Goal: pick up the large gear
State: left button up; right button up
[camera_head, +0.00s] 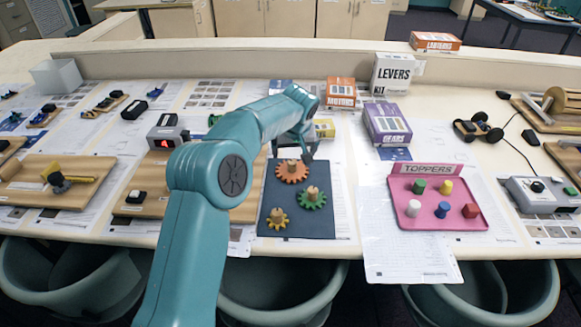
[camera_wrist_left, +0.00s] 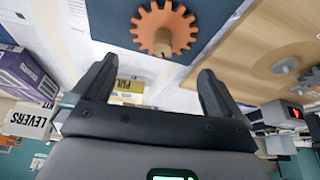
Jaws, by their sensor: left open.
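The large gear is orange with a tan wooden peg at its centre (camera_head: 291,177). It lies on a dark blue mat (camera_head: 300,228) with a green gear (camera_head: 312,198) and a small yellow gear (camera_head: 278,219). My left gripper (camera_head: 307,153) is just behind the orange gear, partly hidden by my arm. In the left wrist view the orange gear (camera_wrist_left: 151,21) and its peg are beyond the spread fingers of my left gripper (camera_wrist_left: 156,68), with nothing between the fingers. My right gripper is not in view.
A pink tray (camera_head: 437,222) with several coloured pegs stands right of the mat. Behind are the purple gears box (camera_head: 388,125), the levers box (camera_head: 391,75) and the orange motors box (camera_head: 341,92). A wooden board (camera_head: 240,208) lies left of the mat.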

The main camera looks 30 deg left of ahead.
aim_at(292, 162)
pick_arm(q)
jog(key=x, duration=0.2)
jog(key=shift+w+f, duration=0.2)
jog(key=shift+f, duration=0.3)
jog(key=shift+f+p, duration=0.25)
jog(key=shift+p, duration=0.2)
jog(key=x, duration=0.1)
jog(key=p+x, duration=0.1)
jog(key=x, duration=0.2)
jog(key=shift+s+a+f, duration=0.1)
jog(key=shift+s+a, duration=0.1)
jog(key=shift+a, duration=0.1)
jog(key=shift+w+f, duration=0.2)
jog(key=shift+f, duration=0.05)
jog(key=shift+s+d, duration=0.15)
jog(key=c, duration=0.8)
jog(key=shift+c, duration=0.8)
